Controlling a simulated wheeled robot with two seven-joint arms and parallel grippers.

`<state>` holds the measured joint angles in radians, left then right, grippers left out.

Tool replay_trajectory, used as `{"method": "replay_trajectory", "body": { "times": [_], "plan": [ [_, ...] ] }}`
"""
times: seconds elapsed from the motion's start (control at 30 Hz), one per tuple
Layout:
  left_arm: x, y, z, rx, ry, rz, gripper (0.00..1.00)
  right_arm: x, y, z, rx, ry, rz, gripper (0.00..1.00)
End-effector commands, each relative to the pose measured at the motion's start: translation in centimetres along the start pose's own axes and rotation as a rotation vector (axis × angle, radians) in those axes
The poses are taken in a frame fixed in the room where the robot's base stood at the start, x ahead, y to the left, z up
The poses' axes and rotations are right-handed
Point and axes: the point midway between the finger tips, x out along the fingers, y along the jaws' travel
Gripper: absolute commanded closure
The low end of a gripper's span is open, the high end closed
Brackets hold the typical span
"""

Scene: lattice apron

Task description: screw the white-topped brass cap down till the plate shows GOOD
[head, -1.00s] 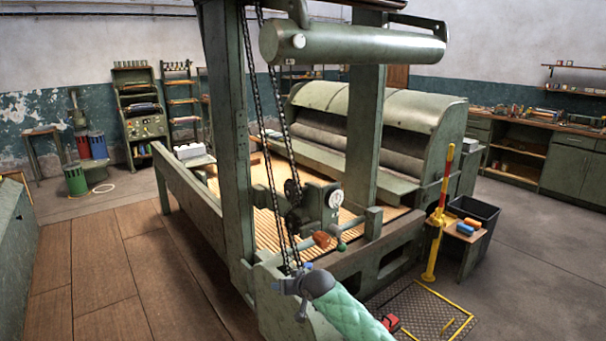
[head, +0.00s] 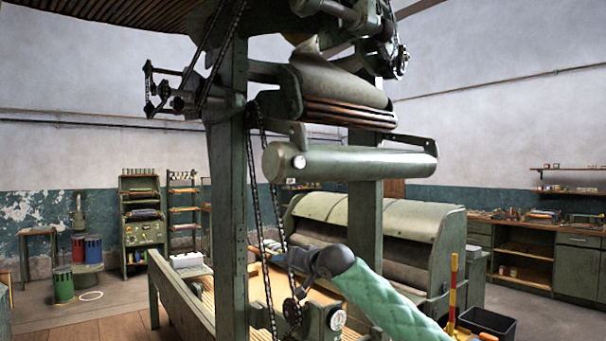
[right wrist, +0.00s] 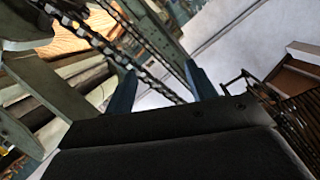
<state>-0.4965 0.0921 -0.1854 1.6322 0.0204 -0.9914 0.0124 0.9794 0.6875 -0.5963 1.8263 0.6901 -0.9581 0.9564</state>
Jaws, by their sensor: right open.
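A pale round cap (head: 299,161) sits on the left end of the green horizontal roller between the uprights. I cannot make out brass on it at this size. A small pale plate with a reddish mark (head: 290,181) hangs just under that end; its wording is too small to read. My right gripper (head: 299,258) is below the cap and plate, apart from both, near the hanging chains. In the right wrist view its two blue fingers (right wrist: 161,85) stand apart with nothing held between them. The cap is not distinguishable there. My left gripper is not in view.
Chains (head: 265,190) hang beside the left green upright (head: 229,200), close to my right gripper; the right wrist view shows chains (right wrist: 115,50) behind the fingers. A dial gauge (head: 337,319) stands below. Rollers and gears (head: 340,95) are overhead. A large hooded machine (head: 380,220) stands behind.

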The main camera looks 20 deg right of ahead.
Motion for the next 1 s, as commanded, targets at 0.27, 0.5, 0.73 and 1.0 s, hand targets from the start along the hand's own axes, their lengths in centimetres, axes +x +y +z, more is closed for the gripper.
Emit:
{"method": "replay_trajectory", "body": {
  "times": [0.27,0.5,0.73,1.0],
  "plan": [
    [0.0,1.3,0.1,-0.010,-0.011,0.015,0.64,-5.1,-4.1,-11.6,0.066,0.096,-0.053,0.44],
    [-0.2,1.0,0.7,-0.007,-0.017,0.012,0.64,-10.4,-7.1,-19.9,0.134,0.169,-0.100,0.44],
    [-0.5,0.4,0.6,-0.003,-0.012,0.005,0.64,-13.1,-8.0,-24.4,0.181,0.209,-0.126,0.44],
    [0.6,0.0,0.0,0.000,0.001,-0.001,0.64,-12.2,-8.4,-25.4,0.189,0.213,-0.130,0.44]
  ]
}}
